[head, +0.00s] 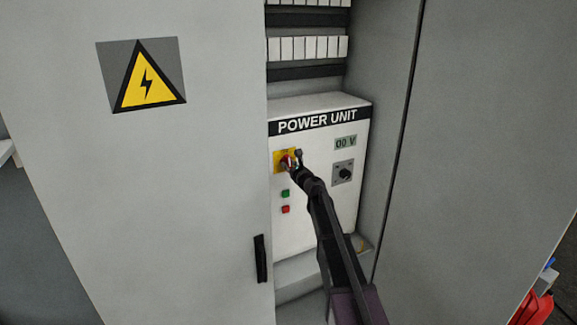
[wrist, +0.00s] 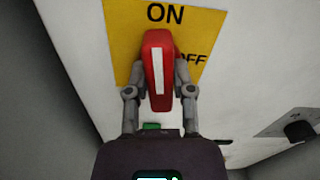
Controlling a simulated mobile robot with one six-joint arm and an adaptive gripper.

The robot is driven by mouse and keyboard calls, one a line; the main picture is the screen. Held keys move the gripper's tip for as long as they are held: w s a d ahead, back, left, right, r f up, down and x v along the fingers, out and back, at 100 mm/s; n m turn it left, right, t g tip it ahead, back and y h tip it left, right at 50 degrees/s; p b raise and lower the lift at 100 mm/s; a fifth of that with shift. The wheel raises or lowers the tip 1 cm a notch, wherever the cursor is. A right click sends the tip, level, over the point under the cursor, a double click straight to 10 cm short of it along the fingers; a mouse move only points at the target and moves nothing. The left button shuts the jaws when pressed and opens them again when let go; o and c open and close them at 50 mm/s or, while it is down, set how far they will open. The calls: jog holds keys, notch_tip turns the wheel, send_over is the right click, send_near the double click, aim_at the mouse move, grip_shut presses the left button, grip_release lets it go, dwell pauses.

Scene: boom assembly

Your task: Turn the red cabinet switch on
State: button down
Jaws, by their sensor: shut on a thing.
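The red cabinet switch (wrist: 158,65) is a rotary handle with a white stripe on a yellow plate (wrist: 122,50). In the wrist view the handle stands nearly upright, its stripe pointing up towards the ON label; the OFF label is to its right, partly covered. My gripper (wrist: 160,78) has a finger on each side of the handle and is shut on it. In the head view the switch (head: 286,162) sits at the left of the white power unit (head: 310,220), partly hidden by my gripper (head: 293,160).
A green button (head: 285,193) and a red button (head: 286,209) sit below the switch. The left cabinet door (head: 180,200) stands close beside the opening.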

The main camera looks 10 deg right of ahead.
jog(key=shift+w+r+m, duration=0.1)
jog(key=shift+w+m, duration=0.15)
jog(key=shift+m, duration=0.65)
jog(key=c, duration=0.6)
grip_release()
jog(key=shift+o, duration=0.6)
jog(key=shift+s, duration=0.25)
jog(key=v, duration=1.1)
jog(key=shift+s, duration=0.25)
